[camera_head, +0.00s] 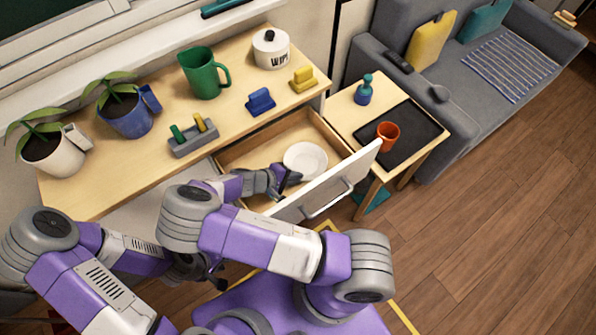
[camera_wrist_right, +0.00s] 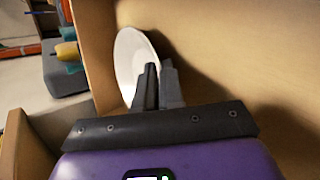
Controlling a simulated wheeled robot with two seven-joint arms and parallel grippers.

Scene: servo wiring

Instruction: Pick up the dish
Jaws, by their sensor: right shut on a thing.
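The dish (camera_head: 306,158) is a round white plate inside the open drawer. In the right wrist view the dish (camera_wrist_right: 128,62) shows at the upper left, its near edge at the fingertips. My right gripper (camera_head: 286,182) reaches into the drawer at the dish's near left side. In the right wrist view its fingers (camera_wrist_right: 158,82) are close together on the dish's rim. The fingers hide part of that rim. My left gripper (camera_head: 216,279) is low, outside the drawer, partly hidden by my arms; its finger opening is unclear.
The drawer (camera_head: 330,193) stands open below a wooden counter (camera_head: 232,112) bearing plants, a green jug (camera_head: 204,73) and a white pot (camera_head: 271,50). To the right, a side table holds a dark tray (camera_head: 425,122) with an orange mug (camera_head: 387,135).

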